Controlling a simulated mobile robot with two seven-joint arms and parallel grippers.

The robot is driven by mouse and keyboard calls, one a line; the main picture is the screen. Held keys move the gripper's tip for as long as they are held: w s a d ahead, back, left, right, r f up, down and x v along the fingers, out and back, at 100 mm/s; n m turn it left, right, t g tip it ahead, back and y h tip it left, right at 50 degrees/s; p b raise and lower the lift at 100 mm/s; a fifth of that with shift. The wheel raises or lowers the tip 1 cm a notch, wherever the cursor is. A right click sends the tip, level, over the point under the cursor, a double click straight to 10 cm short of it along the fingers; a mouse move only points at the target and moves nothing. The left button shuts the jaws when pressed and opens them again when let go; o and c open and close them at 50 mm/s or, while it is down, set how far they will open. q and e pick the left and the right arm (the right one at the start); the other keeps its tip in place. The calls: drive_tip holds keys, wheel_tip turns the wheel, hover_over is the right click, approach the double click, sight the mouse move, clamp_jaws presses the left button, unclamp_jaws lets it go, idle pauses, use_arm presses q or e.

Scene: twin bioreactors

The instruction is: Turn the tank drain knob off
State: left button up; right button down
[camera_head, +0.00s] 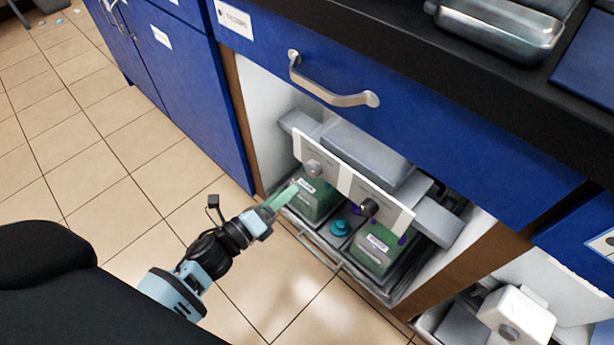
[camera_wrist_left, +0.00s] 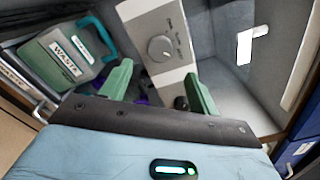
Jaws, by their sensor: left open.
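A white panel (camera_head: 345,183) inside the open cabinet bay carries a grey knob (camera_head: 313,166) and a black knob (camera_head: 369,207). The lettering is too small to tell which is the tank drain knob. In the left wrist view a round silver knob (camera_wrist_left: 160,48) faces me on a light panel. My left gripper (camera_head: 285,196) is open and empty, in front of the bay, at its left side and apart from the knobs. In the left wrist view its green fingers (camera_wrist_left: 158,72) frame the panel below the silver knob. My right gripper is not in view.
A blue drawer (camera_head: 420,105) overhangs the bay. Tiled floor (camera_head: 130,180) is clear at left.

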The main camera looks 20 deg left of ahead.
sight(311, 172)
use_arm(q)
drive_tip(key=b+x, duration=0.1)
drive_tip(key=x, duration=0.5)
drive_tip(key=shift+w, duration=0.15)
drive_tip(key=shift+w+d+b, duration=0.25)
drive_tip(key=shift+w+b, duration=0.05)
drive_tip(key=shift+w, duration=0.4)
drive_tip(key=c, duration=1)
